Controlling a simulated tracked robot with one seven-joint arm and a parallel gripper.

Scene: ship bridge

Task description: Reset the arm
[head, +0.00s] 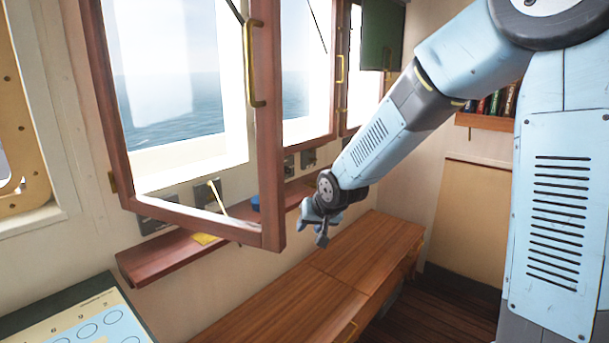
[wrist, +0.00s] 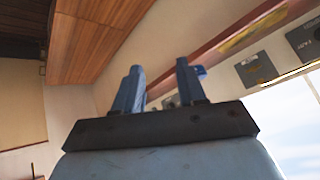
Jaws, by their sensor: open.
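My arm (head: 375,140) is pale blue and grey and reaches from the upper right down to the left in the head view. My gripper (head: 318,232) is at its end, above the wooden bench and in front of the wall shelf. In the wrist view its two blue fingers (wrist: 160,90) stand apart with nothing between them. The gripper touches nothing that I can see.
A wood-framed window (head: 273,130) stands swung open into the room, left of my gripper. A narrow wooden shelf (head: 160,262) runs below the windows. A wooden bench (head: 330,275) lies beneath my gripper. A bookshelf (head: 485,123) is behind my arm at right.

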